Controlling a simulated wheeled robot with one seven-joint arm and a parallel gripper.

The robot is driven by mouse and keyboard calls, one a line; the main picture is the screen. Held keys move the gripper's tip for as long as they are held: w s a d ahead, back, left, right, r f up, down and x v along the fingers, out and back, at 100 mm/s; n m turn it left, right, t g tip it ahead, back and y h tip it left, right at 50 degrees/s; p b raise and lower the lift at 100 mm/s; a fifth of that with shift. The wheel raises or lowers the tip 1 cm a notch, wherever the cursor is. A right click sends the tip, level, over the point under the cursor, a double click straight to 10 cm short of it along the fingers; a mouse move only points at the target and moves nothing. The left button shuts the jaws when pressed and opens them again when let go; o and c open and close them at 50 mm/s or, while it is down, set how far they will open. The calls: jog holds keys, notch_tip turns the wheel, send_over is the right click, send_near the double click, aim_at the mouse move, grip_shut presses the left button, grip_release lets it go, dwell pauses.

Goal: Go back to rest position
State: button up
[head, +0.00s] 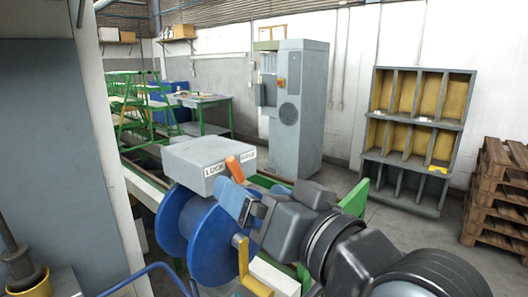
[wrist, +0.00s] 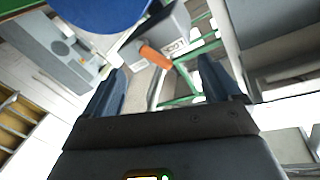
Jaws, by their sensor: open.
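My gripper (head: 238,194) is at the end of my arm, in front of the grey-white box and over the blue wheel. Its two blue fingers stand apart in the wrist view (wrist: 160,82), with nothing held between them. An orange handle-like piece (head: 234,170) shows just beyond the fingers; it also shows in the wrist view (wrist: 155,57), ahead of the gap. No buffing brush can be clearly made out.
The lettered box (head: 205,160) and blue wheel (head: 205,235) are close to my gripper. A grey cabinet (head: 300,105) stands behind. A shelf rack (head: 410,135) and wooden pallets (head: 495,200) are at right. A grey wall panel (head: 50,140) is at left. Floor is open before the rack.

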jog(key=s+d+f+m+t+h, duration=0.1)
jog(key=s+d+f+m+h, duration=0.15)
jog(key=s+d+f, duration=0.6)
jog(key=s+d+f+m+t+h, duration=0.1)
jog(key=s+d+f+h, duration=0.4)
jog(key=f, duration=0.7)
jog(key=s+d+f+h, duration=0.1)
jog(key=s+d, duration=0.3)
jog(key=s, duration=0.7)
jog(key=s+d+f+g+h, duration=0.1)
jog(key=s+d, duration=0.3)
jog(key=s, duration=0.7)
jog(key=shift+s+d+n+h, duration=0.35)
jog(key=shift+n+h, duration=0.1)
jog(key=shift+h, duration=0.2)
jog(key=shift+f, duration=0.1)
